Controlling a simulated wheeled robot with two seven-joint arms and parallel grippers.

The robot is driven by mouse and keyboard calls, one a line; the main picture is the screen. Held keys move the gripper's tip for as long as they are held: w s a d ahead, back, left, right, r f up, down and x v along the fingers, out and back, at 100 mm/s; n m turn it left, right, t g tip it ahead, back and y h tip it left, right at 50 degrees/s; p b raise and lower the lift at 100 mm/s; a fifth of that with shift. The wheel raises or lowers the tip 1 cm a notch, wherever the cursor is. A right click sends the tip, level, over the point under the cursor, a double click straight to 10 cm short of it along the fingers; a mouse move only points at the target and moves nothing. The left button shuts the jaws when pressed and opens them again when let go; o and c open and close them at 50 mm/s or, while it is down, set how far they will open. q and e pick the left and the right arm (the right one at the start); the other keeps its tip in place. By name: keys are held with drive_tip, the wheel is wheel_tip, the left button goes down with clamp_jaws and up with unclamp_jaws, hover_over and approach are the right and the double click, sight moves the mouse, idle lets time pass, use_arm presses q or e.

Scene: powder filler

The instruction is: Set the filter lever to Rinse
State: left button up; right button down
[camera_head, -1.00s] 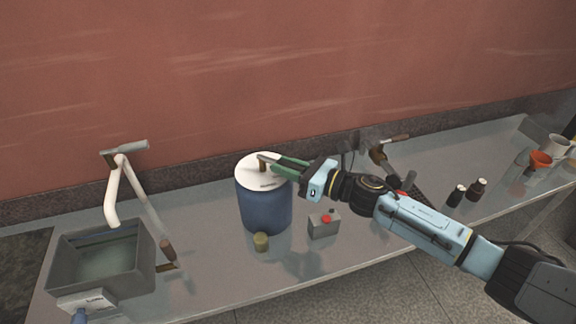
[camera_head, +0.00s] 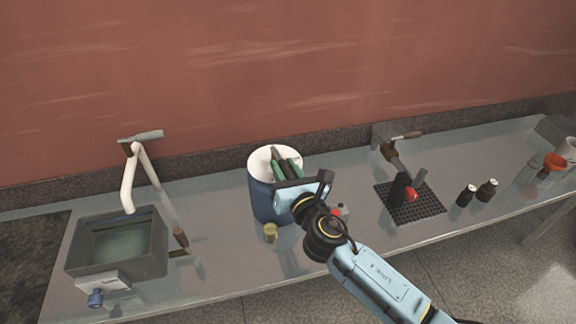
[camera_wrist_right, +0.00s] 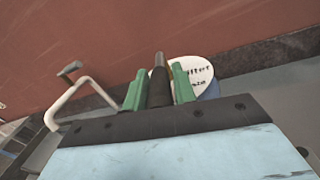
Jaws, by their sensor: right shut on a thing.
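The filter is a blue cylinder (camera_head: 262,203) with a white round top (camera_head: 259,160), standing on the bench left of my right arm. Its dark brown lever (camera_head: 276,154) lies over the top, pointing toward the wall. My right gripper (camera_head: 284,164) has its two green fingers shut on the lever from the front. In the right wrist view the lever (camera_wrist_right: 159,82) sits between the fingers, and printed words show on the white top (camera_wrist_right: 200,74). They are partly covered, and I cannot read the lever's setting. My left gripper is not in view.
A grey sink (camera_head: 117,245) with a white tap pipe (camera_head: 130,180) stands at left. A small yellowish cup (camera_head: 270,232) stands before the filter. A black grid mat (camera_head: 425,207), dark bottles (camera_head: 487,190) and an orange funnel (camera_head: 555,161) are at right.

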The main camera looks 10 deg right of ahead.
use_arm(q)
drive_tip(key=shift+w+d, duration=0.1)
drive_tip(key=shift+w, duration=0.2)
use_arm(e)
drive_tip(key=shift+a+m+h, duration=0.35)
drive_tip(key=shift+m+h, duration=0.15)
drive_tip(key=shift+h, duration=0.4)
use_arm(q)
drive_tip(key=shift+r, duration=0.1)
use_arm(e)
drive_tip(key=c, duration=1.1)
unclamp_jaws()
drive_tip(key=shift+s, duration=0.15)
